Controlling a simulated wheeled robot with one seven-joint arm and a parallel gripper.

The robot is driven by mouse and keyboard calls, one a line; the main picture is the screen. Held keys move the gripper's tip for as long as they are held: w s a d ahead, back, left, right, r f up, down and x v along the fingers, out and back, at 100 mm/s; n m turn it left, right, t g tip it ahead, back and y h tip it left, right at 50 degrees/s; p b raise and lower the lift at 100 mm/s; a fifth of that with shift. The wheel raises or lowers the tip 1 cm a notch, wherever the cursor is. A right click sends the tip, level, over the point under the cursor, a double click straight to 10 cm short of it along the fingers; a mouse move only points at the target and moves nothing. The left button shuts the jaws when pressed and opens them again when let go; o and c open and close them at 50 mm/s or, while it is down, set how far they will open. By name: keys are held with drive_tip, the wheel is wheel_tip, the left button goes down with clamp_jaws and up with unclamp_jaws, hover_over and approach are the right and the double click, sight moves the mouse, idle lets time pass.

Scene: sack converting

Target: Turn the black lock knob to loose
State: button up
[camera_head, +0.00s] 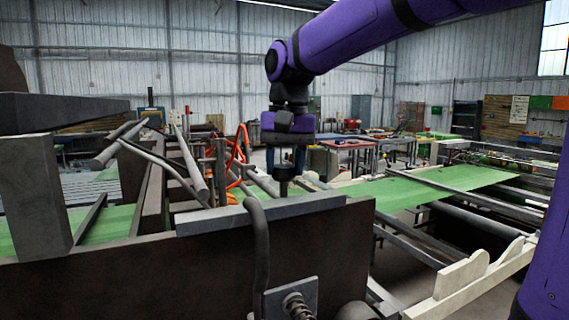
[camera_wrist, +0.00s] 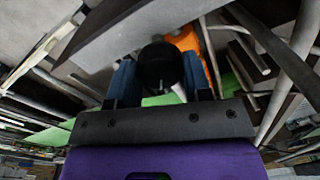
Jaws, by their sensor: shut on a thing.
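The black lock knob (camera_wrist: 160,66) is a round dark cap between the two blue-grey fingers of my gripper (camera_wrist: 158,80) in the wrist view. The fingers are shut on it from both sides. In the head view the knob (camera_head: 284,172) is a small dark cylinder on a thin stem, just above the grey top rail of the machine. My gripper (camera_head: 286,155) points straight down over it there. The knob's markings and its turned position cannot be made out.
The grey rail (camera_head: 250,215) runs along the dark machine frame (camera_head: 200,275) below the knob. A bent dark pipe (camera_head: 261,245) rises in front. Green sheet material (camera_head: 420,190) stretches over rollers to the right. Orange hoses (camera_head: 240,150) hang close to the left of my gripper.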

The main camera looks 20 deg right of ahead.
drive_tip(key=n, duration=0.7)
drive_tip(key=shift+w, duration=0.1)
drive_tip(key=n, duration=0.4)
drive_tip(key=shift+r+g, duration=0.1)
drive_tip(key=shift+g, duration=0.2)
drive_tip(key=n, duration=0.3)
drive_tip(key=shift+n, duration=0.3)
drive_tip(key=n, duration=0.3)
drive_tip(key=shift+n+h, duration=0.3)
drive_tip(key=n, duration=0.3)
drive_tip(key=shift+w+n, duration=0.1)
drive_tip(key=shift+n, duration=0.3)
drive_tip(key=n, duration=0.3)
drive_tip(key=shift+n, duration=0.3)
drive_tip(key=shift+n+h, duration=0.3)
drive_tip(key=shift+n, duration=1.6)
drive_tip(key=shift+a, duration=0.1)
drive_tip(key=o, duration=0.9)
